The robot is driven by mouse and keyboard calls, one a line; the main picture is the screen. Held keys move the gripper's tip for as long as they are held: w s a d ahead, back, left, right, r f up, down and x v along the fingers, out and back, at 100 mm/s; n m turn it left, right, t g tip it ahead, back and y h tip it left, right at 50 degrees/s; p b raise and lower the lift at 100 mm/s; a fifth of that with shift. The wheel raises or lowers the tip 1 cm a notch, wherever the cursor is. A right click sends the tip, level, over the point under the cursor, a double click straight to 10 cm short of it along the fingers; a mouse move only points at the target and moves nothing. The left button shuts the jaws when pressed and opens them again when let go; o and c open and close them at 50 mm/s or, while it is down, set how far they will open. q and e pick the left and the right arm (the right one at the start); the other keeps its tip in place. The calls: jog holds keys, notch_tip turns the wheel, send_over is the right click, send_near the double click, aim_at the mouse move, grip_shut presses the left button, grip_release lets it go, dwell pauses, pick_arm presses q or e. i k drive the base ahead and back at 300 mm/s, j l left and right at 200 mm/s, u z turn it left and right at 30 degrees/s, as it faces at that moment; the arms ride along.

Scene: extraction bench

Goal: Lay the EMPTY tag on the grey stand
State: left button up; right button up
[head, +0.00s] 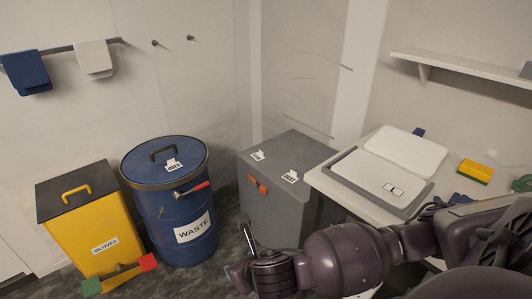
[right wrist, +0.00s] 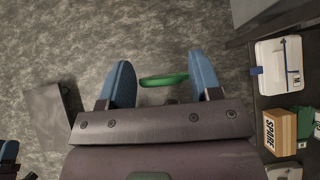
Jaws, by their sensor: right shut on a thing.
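My right gripper (head: 240,274) hangs low in front of the grey cabinet in the head view. In the right wrist view its blue fingers (right wrist: 163,82) are shut on a thin green piece, seen edge-on (right wrist: 163,79); no lettering on it shows. A dark and blue piece (right wrist: 8,152) at that view's left edge may be my left gripper. Small white tags stand on the grey cabinet (head: 275,200), one at the back (head: 257,155) and one at the front right (head: 290,177); I cannot read either surely as EMPTY. I cannot tell which thing is the grey stand.
A blue WASTE drum (head: 170,215) with a red-handled lever and a yellow GLOVES bin (head: 90,225) stand at left. A bar with red and green ends (head: 120,272) is before the bin. A bench (head: 325,178) bears an open grey-rimmed case (head: 365,197) and a yellow sponge (head: 475,171).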

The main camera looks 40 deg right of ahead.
aim_at(303, 165)
jog(key=i+j+z, duration=0.15)
jog(key=i, duration=0.35)
jog(key=i+j+z, duration=0.2)
jog(key=i, duration=0.3)
jog(key=i+z, duration=0.3)
jog(key=i+j+z, duration=0.25)
jog(key=i, duration=0.2)
jog(key=i+j+z, duration=0.15)
jog(key=i+z, duration=0.15)
